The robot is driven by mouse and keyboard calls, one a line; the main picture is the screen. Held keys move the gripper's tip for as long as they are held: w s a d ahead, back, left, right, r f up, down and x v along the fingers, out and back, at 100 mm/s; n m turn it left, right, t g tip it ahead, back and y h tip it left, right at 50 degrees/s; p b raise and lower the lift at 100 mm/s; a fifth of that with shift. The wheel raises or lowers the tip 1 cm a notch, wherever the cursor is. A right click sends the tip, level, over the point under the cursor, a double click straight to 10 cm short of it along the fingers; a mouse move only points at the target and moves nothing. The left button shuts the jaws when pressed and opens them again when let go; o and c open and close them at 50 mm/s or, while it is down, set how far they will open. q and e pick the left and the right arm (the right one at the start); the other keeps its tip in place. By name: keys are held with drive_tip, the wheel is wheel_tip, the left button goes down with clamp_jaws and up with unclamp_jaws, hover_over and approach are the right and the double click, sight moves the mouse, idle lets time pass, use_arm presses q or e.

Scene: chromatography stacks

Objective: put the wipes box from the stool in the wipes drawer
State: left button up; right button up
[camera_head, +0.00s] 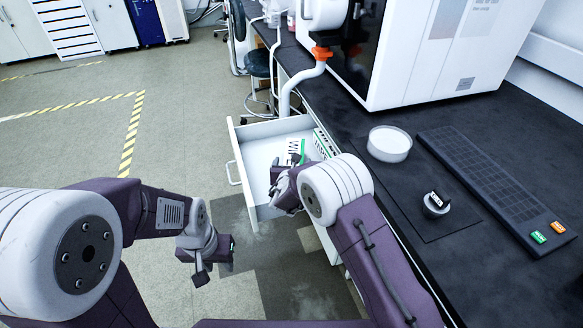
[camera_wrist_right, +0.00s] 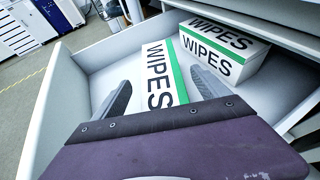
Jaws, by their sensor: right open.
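A white wipes box with a green stripe (camera_wrist_right: 160,72) lies in the open drawer (camera_head: 240,160), label up. It also shows in the head view (camera_head: 292,150), partly hidden by my right gripper. My right gripper (camera_wrist_right: 161,77) is open, one finger on each side of this box in the wrist view. I cannot tell whether the fingers touch it. Other wipes boxes (camera_wrist_right: 222,50) are stacked beside it in the drawer, and they show in the head view (camera_head: 324,142). My left gripper (camera_head: 207,262) hangs empty over the floor, left of the drawer; its jaw opening is unclear.
The dark bench (camera_head: 400,215) to the right carries a large white instrument (camera_head: 420,60), a round white dish (camera_head: 389,143), a small dark-topped container (camera_head: 436,204) and a black panel (camera_head: 490,180). A dark stool (camera_head: 258,63) stands behind the drawer. Floor to the left is clear.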

drive_tip(key=p+v, duration=0.1)
drive_tip(key=v, duration=0.6)
drive_tip(key=shift+s, duration=0.3)
drive_tip(key=shift+r, duration=0.1)
